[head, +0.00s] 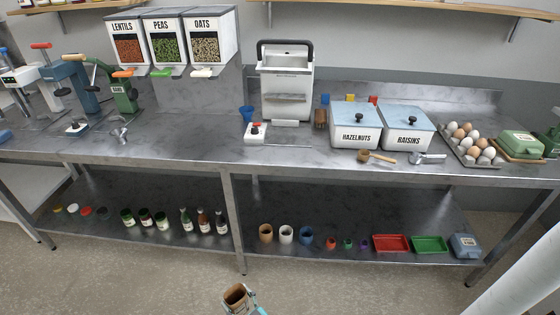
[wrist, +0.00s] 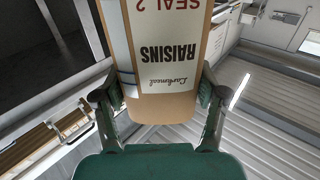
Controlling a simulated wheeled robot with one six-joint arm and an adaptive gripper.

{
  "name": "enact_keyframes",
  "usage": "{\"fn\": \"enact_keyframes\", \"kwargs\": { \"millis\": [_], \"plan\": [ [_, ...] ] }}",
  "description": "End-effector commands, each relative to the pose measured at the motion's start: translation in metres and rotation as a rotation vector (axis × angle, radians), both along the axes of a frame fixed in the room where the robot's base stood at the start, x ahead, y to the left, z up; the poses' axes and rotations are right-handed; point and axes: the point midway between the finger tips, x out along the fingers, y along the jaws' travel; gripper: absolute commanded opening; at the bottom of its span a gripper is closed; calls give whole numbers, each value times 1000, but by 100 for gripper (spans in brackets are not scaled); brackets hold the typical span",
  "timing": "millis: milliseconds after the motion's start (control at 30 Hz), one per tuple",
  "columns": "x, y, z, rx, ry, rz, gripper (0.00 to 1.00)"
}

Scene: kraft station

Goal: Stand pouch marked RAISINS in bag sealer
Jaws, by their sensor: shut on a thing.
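The brown kraft pouch (wrist: 165,55) has a pale label reading RAISINS and SEAL 2, upside down in the wrist view. My gripper (wrist: 155,97) is shut on it, with one finger at each side edge. In the head view the pouch (head: 236,294) shows its open top at the bottom edge, in front of the bench and apart from it. A white machine (head: 287,85) with a dark hinged handle and a front ledge stands at the back of the bench. It looks like the bag sealer, but no label on it is readable.
The lower shelf (head: 330,215) holds bottles, cups and trays.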

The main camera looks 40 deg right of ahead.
Motion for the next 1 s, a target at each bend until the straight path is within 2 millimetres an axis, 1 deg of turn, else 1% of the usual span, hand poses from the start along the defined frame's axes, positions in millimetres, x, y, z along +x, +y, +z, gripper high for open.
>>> {"fn": "enact_keyframes", "kwargs": {
  "millis": [33, 100, 400, 867, 1000],
  "plan": [
    [0, -8, 1, -2, -2, -5, 16],
    [0, -14, 1, -2, -2, -4, 16],
    [-1, -31, -1, -1, 4, 0, 16],
    [-2, -44, -4, 0, 18, 3, 16],
    [-2, -43, -4, 1, 18, 4, 16]
  ]
}}
